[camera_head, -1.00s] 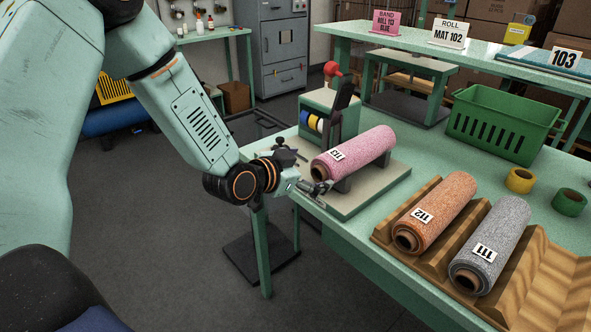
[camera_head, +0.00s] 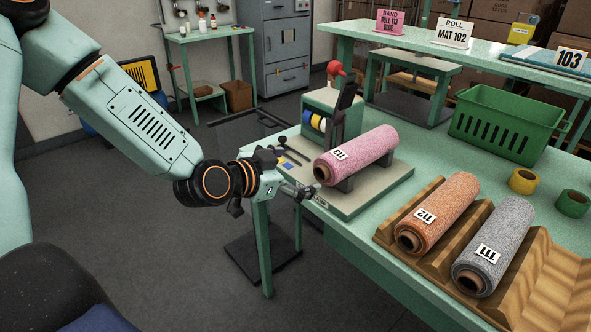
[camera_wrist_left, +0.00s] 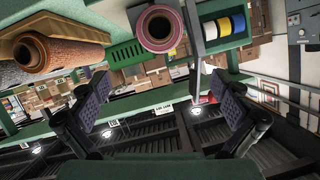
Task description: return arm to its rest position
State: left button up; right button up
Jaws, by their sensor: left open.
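My left arm comes in from the left in the head view. My left gripper (camera_head: 300,191) is at the near left edge of the green table, just left of the pink roll 113 (camera_head: 362,150). It is open and empty, and its two padded fingers stand apart in the left wrist view (camera_wrist_left: 160,98). The pink roll lies on a cradle on a pale board (camera_head: 380,190); its end also shows in the wrist view (camera_wrist_left: 159,28), beyond the fingers. My right gripper does not show.
The orange roll 112 (camera_head: 445,206) and grey roll 111 (camera_head: 497,245) lie in a wooden rack (camera_head: 555,270). A tape dispenser (camera_head: 325,120) stands behind the pink roll. A green crate (camera_head: 508,125) and tape rolls are farther right. The floor left of the table is open.

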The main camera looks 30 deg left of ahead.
aim_at(326, 165)
pick_arm(q)
jog(key=shift+w, duration=0.15)
dwell(0.3)
jog(key=x, duration=1.1)
jog(key=shift+w+f, duration=0.15)
jog(key=shift+w, duration=0.15)
